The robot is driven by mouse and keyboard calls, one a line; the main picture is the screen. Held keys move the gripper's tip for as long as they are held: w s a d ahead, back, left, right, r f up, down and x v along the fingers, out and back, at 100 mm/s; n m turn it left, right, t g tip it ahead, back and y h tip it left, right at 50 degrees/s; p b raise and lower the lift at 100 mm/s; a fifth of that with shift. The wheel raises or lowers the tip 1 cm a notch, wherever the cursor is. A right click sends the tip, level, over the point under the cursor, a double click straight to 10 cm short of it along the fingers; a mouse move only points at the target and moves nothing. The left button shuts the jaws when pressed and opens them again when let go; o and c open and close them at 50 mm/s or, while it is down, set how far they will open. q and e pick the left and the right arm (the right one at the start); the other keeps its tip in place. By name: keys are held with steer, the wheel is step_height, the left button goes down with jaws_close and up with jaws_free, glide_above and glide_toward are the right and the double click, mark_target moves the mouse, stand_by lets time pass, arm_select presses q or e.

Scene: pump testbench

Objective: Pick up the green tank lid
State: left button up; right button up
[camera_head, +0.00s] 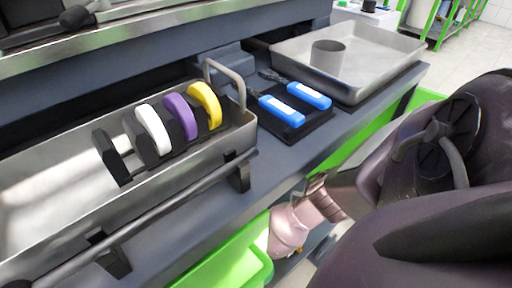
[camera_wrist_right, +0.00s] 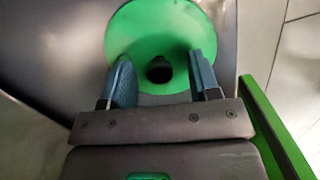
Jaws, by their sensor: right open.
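The green tank lid (camera_wrist_right: 150,28) shows in the right wrist view as a round green disc on a grey surface. My right gripper (camera_wrist_right: 160,62) is open, with one blue-grey finger on each side of the dark centre. The fingers overlap the lid in the picture, and no contact is visible; the height gap cannot be judged. The near edge of the lid is partly hidden by my gripper. In the head view the lid cannot be made out. My left gripper is not in view.
In the head view, a metal tray (camera_head: 75,201) holds white, purple and yellow-handled parts. Two blue-handled tools (camera_head: 295,103) lie on a dark mat beside it. A shallow metal pan (camera_head: 385,55) with a grey cylinder stands behind. A green bar (camera_wrist_right: 275,130) runs right of my right gripper.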

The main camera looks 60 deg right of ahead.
steer(key=shift+r, duration=0.1)
steer(key=c, duration=1)
